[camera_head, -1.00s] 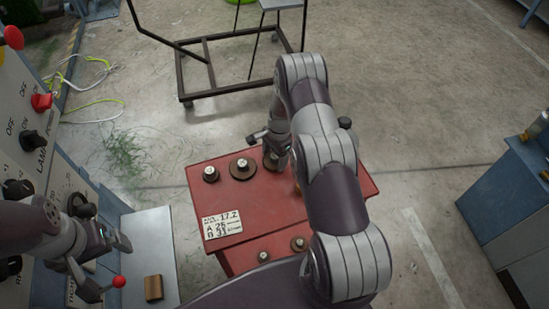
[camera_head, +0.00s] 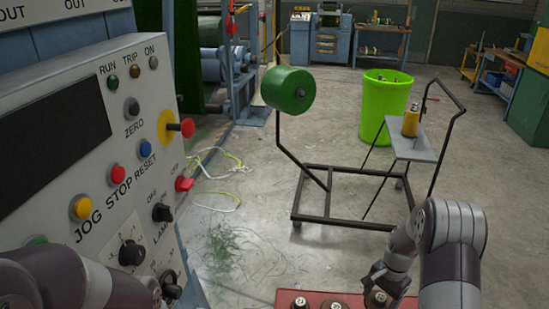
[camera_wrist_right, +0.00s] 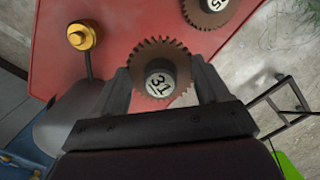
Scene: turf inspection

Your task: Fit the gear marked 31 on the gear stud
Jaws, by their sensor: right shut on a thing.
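The gear marked 31 (camera_wrist_right: 174,52) is a brown toothed disc with a pale numbered hub. In the right wrist view it sits between the two fingers of my right gripper (camera_wrist_right: 160,85), which is shut on it. In the head view my right gripper (camera_head: 376,284) is at the bottom edge, over the red-topped stand (camera_head: 318,296), with a dark hub (camera_head: 377,299) at its fingers. Whether the gear touches the top is unclear. I cannot pick out the gear stud with certainty. My left arm shows at lower left; its fingers are out of frame.
Another gear (camera_wrist_right: 207,13) lies on the red top nearby. A brass knob on a dark rod (camera_wrist_right: 82,37) stands near the top's edge. A control panel (camera_head: 70,120) is at left.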

